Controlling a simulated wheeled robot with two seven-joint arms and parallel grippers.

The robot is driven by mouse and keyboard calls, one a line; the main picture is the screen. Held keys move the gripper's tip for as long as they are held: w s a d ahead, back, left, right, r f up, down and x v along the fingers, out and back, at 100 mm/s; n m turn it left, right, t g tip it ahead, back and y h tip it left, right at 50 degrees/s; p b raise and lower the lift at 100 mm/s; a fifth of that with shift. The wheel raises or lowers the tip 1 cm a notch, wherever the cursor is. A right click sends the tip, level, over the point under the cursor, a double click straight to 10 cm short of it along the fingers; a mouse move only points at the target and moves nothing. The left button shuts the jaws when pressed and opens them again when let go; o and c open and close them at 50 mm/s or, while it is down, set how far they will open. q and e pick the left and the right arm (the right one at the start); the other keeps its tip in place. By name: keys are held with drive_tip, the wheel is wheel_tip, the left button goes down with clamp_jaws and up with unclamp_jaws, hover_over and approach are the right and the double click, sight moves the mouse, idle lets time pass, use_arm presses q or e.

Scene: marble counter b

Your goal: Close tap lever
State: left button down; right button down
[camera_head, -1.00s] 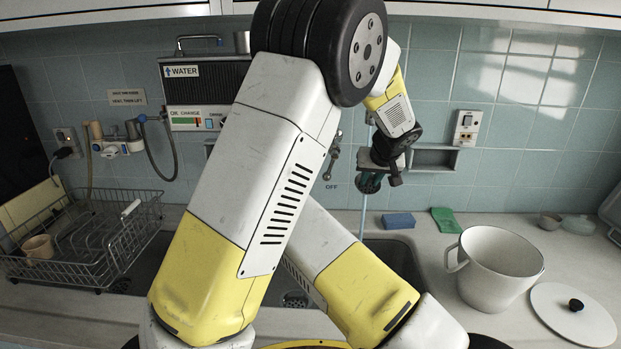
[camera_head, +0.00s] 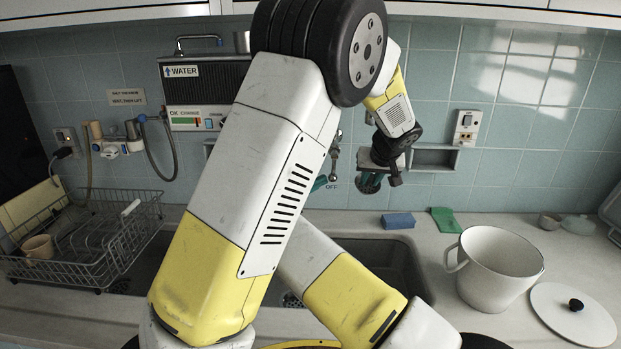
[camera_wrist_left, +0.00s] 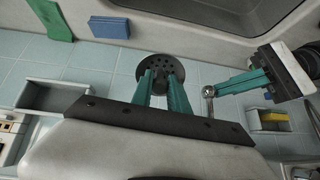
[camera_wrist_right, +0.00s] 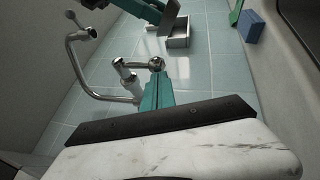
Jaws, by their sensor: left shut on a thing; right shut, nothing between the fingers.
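The chrome tap lever hangs near the OFF label in the head view. Its ball end shows in the left wrist view (camera_wrist_left: 209,92) and right wrist view (camera_wrist_right: 157,63). My right gripper is shut and empty; its teal fingertips (camera_wrist_right: 157,80) are right at the ball, but I cannot tell whether they touch. It also shows in the left wrist view (camera_wrist_left: 250,80).
A blue sponge (camera_head: 397,220) and green cloth (camera_head: 446,220) lie behind the sink. A white pot (camera_head: 500,268) and its lid (camera_head: 575,313) stand at the right. A wire dish rack (camera_head: 125,240) is at the left. A chrome pipe (camera_wrist_right: 85,70) curves beside the lever.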

drive_tip(key=shift+d+h, duration=0.2)
drive_tip(key=shift+h, duration=0.1)
drive_tip(key=shift+a+f, duration=0.1)
drive_tip(key=w+a+v, duration=0.1)
drive_tip(key=w+v, duration=0.1)
drive_tip(key=v, duration=1)
drive_tip(key=shift+a+f, duration=0.2)
drive_tip(key=shift+a, duration=0.2)
use_arm(q)
drive_tip(key=s+d, duration=0.1)
drive_tip(key=s, duration=0.7)
drive_tip(key=shift+d, duration=0.2)
